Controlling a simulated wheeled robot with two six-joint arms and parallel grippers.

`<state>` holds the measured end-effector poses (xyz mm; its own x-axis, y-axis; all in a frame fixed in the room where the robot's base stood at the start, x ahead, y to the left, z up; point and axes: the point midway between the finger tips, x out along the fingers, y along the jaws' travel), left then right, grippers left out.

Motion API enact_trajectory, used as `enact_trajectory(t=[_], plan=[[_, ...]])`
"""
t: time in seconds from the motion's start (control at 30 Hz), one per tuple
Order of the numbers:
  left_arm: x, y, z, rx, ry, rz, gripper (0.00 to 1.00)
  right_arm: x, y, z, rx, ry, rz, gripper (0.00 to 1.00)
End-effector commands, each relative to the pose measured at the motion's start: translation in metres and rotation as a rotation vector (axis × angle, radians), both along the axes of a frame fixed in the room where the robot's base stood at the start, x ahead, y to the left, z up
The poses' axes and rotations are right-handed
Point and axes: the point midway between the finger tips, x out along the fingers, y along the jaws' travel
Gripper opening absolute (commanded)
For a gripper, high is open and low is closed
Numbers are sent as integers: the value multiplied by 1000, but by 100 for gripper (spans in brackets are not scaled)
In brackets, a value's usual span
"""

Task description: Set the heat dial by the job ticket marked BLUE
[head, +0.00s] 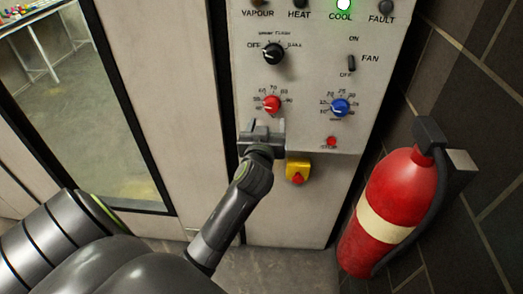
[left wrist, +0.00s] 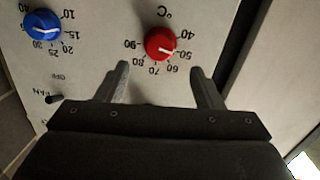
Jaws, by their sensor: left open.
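The red dial (head: 272,105) is on the pale control panel, with a scale from 40 to 90 around it. It also shows in the left wrist view (left wrist: 160,44), upside down, with a °C mark and its white pointer near 50. My left gripper (head: 263,128) is open just below the red dial. In the left wrist view its two fingers (left wrist: 160,72) are spread, with the dial beyond the gap and nothing between them. The dial looks untouched. I see no job ticket marked BLUE in either view. My right gripper is not in view.
A blue dial (head: 340,107) is right of the red one. A black dial (head: 273,53) and fan switch (head: 351,63) are above. The COOL lamp (head: 344,5) glows green. A yellow-and-red switch (head: 298,172) sits below. A red extinguisher (head: 383,213) stands at right.

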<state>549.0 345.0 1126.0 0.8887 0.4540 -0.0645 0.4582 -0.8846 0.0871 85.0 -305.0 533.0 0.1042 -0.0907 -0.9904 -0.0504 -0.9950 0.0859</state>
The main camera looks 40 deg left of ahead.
Motion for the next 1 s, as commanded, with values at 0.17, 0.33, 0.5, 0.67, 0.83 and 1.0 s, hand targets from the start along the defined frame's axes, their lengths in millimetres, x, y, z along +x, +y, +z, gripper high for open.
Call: enact_trajectory(t=[0.17, 0.33, 0.5, 0.67, 0.83, 1.0], plan=[[-31, -16, -1, -6, -1, 1, 61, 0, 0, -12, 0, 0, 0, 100], [-58, -29, 2, -7, -1, 2, 61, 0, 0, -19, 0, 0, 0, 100], [-73, -37, 4, -4, 0, 0, 61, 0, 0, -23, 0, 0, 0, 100], [-80, -41, 5, -2, -1, 0, 61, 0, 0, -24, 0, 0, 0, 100], [-81, -41, 6, 1, 0, 1, 61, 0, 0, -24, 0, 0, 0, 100], [-81, -41, 6, 1, 0, 0, 61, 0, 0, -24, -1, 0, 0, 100]])
